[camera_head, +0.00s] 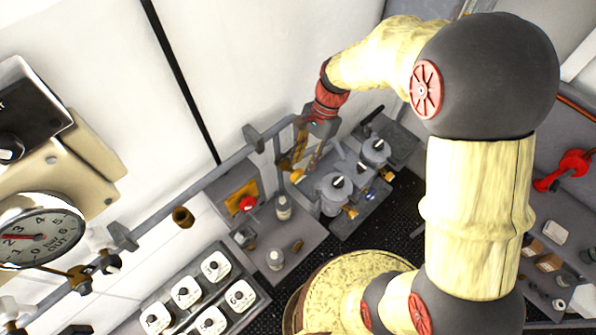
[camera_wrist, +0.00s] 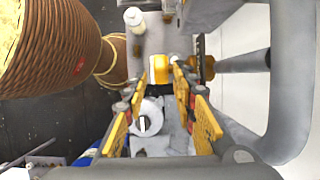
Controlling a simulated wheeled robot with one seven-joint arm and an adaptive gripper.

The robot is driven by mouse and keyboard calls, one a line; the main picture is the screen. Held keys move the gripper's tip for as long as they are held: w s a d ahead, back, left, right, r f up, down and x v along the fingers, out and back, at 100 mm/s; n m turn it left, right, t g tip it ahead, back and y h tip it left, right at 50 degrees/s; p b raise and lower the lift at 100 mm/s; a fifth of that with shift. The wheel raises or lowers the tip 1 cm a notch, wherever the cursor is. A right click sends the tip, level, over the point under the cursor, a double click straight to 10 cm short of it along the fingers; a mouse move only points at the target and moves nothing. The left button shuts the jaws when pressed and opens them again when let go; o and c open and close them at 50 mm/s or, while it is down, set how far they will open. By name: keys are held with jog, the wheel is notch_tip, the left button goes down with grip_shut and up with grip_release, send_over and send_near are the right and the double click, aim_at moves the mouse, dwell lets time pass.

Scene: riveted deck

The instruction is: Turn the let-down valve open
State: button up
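No label shows which valve is the let-down valve. In the wrist view, a brass fitting with a dark bar-like handle (camera_wrist: 205,66) sits at the end of a grey pipe, just right of my fingertips. My gripper (camera_wrist: 164,80) is open, its two yellow fingers apart with no object clearly held. A yellow block (camera_wrist: 159,70) shows between or beyond the fingertips. In the head view, my gripper (camera_head: 300,157) points down beside the wall pipe, above the grey equipment. Its fingers partly hide the brass parts there, and contact cannot be told.
Grey canisters (camera_head: 334,193) with knobs stand below my gripper. A red button on a yellow plate (camera_head: 244,199) is left of it. A pressure gauge (camera_head: 38,237), a brass fitting (camera_head: 182,217) and a switch panel (camera_head: 208,293) are farther left. The pipe (camera_wrist: 282,90) runs close on the right in the wrist view.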

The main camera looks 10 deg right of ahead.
aim_at(299, 171)
jog(key=x, duration=0.5)
jog(key=shift+a+f+p, duration=0.1)
jog(key=shift+f+p, duration=0.2)
jog(key=shift+f, duration=0.05)
jog(key=shift+c, duration=1.4)
jog(key=c, duration=0.4)
grip_shut()
